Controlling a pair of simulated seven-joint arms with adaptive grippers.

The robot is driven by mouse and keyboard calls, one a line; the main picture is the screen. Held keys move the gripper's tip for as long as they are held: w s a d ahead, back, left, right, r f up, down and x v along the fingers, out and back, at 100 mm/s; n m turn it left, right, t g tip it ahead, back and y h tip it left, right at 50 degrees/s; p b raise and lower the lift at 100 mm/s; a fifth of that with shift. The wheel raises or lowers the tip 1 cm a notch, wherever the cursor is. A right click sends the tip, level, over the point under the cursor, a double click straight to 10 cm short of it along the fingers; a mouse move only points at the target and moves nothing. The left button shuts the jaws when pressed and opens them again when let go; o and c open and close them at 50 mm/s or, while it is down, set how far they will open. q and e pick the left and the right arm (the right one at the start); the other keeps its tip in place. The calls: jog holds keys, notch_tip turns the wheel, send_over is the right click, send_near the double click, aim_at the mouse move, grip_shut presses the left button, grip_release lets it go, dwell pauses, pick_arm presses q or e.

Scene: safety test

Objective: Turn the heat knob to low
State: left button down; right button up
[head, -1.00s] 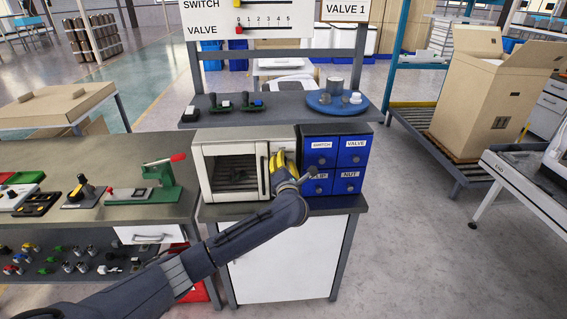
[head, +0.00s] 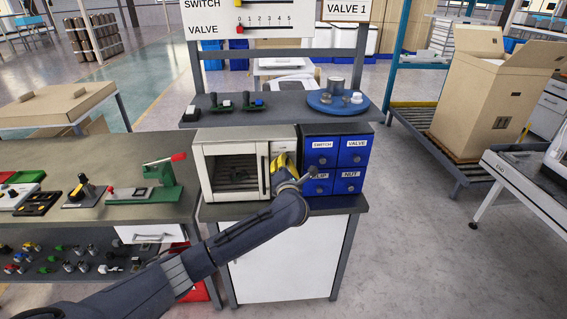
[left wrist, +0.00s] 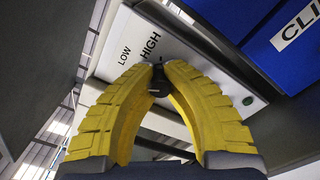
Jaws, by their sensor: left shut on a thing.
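The white oven (head: 230,134) stands on the cabinet in the head view, with a dark window and a vertical handle. Its control panel (left wrist: 190,48) carries the words LOW and HIGH in the left wrist view, which shows it tilted. My left gripper (head: 281,161) is at the right side of the oven front and hides most of the panel in the head view. In the left wrist view its yellow fingers (left wrist: 160,75) are closed on the small dark heat knob (left wrist: 160,85), just beside HIGH. The fingers partly cover the knob, so its exact setting cannot be told. My right gripper is not in view.
Blue drawers (head: 335,158) stand close to the right of the gripper. A shelf (head: 290,112) with switches and a blue round tray (head: 322,106) is above and behind. A workbench (head: 60,160) with a green press (head: 163,183) is on the left.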

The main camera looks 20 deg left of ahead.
pick_arm(q)
jog(key=shift+d+r, duration=0.2)
jog(key=shift+r, duration=0.05)
dwell(0.5)
jog(key=c, duration=1.6)
grip_release()
jog(key=o, duration=0.4)
jog(key=shift+f, duration=0.15)
jog(key=v, duration=1.2)
jog(key=shift+o, duration=0.2)
